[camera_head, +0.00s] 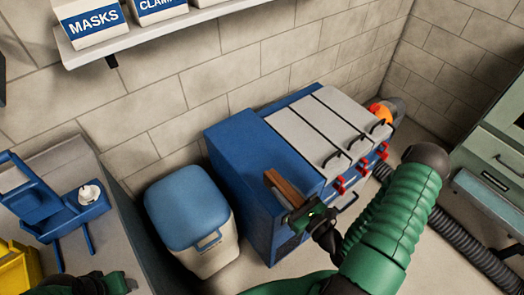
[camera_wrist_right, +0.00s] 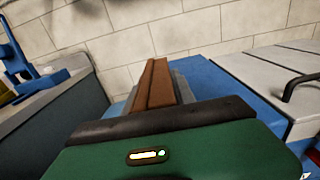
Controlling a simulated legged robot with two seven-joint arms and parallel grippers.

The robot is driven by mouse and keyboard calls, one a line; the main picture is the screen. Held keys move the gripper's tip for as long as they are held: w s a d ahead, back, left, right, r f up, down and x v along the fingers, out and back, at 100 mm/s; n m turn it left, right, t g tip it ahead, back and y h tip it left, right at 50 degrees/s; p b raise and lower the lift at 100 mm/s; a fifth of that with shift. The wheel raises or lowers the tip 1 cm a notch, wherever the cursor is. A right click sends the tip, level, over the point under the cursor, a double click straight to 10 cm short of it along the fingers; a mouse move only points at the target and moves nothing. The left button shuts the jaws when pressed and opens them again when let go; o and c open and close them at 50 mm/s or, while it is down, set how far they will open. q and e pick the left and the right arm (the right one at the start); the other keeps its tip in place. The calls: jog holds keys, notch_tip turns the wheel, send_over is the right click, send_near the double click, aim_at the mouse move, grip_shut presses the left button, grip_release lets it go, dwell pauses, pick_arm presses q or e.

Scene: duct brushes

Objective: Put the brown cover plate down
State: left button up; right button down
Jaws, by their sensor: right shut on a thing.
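The brown cover plate (camera_head: 284,187) is a narrow brown strip, seen nearly edge-on and tilted. My right gripper (camera_head: 300,212) is shut on it and holds it over the front side of the blue cabinet's top (camera_head: 240,140). In the right wrist view the plate (camera_wrist_right: 153,84) points away from my dark-edged green gripper body, with grey finger parts beside it. I cannot tell whether the plate touches the cabinet. My left gripper (camera_head: 92,284) shows only in part at the bottom left edge, and its jaws are not clear.
Grey lids with black handles (camera_head: 328,128) cover the cabinet's right part, with red latches in front. A blue-lidded bin (camera_head: 187,207) stands to its left. A blue stand (camera_head: 50,205) sits on a grey counter. A shelf (camera_head: 165,24) with labelled boxes hangs above. A dark hose (camera_head: 475,250) lies right.

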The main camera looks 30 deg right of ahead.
jog(key=w+d, duration=0.2)
jog(key=w, duration=0.2)
jog(key=w+d, duration=0.2)
jog(key=w, duration=0.2)
jog(key=w+d+f, duration=0.1)
jog(key=w+d, duration=0.1)
jog(key=w, duration=0.3)
jog(key=shift+p, duration=0.35)
jog(key=f, duration=0.2)
jog(key=shift+w+f, duration=0.2)
jog(key=shift+f, duration=0.2)
jog(key=shift+a+f, duration=0.15)
jog(key=shift+f, duration=0.2)
jog(key=c, duration=1)
grip_release()
jog(key=shift+f, duration=0.1)
jog(key=shift+c, duration=0.2)
